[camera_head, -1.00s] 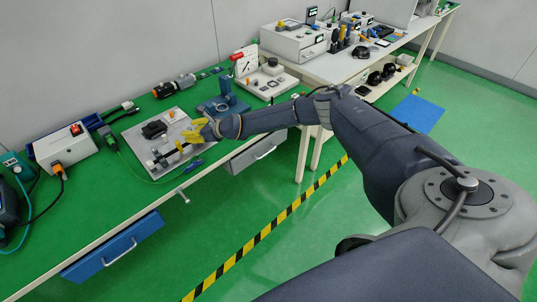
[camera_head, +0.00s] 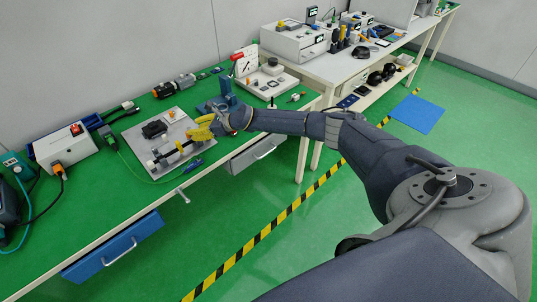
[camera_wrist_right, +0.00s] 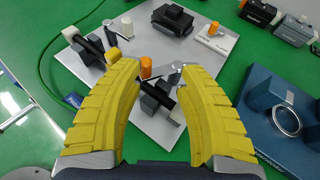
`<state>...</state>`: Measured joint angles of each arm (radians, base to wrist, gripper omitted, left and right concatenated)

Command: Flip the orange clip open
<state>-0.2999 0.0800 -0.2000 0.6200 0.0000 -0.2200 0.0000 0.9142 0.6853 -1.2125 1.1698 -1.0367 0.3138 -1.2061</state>
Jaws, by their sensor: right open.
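A light grey plate (camera_head: 186,125) on the green bench carries small black clamp-like fittings. In the right wrist view the plate (camera_wrist_right: 180,60) holds an upright orange piece (camera_wrist_right: 146,67) beside a black fitting with a metal lever (camera_wrist_right: 172,80). A second, smaller orange piece (camera_wrist_right: 211,28) stands near the plate's far edge. I cannot tell for sure which is the clip. My right gripper (camera_head: 196,135) has yellow fingers and is over the plate. In the wrist view the right gripper (camera_wrist_right: 158,75) is open, its fingers either side of the near orange piece and fitting, apparently holding nothing. My left gripper is out of view.
A black rod with a white end (camera_wrist_right: 90,40) lies at the plate's left. A black block (camera_wrist_right: 169,18) sits at the back. A blue fixture with a ring (camera_wrist_right: 285,120) stands right of the plate. A white box with a red switch (camera_head: 66,143) is farther left on the bench.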

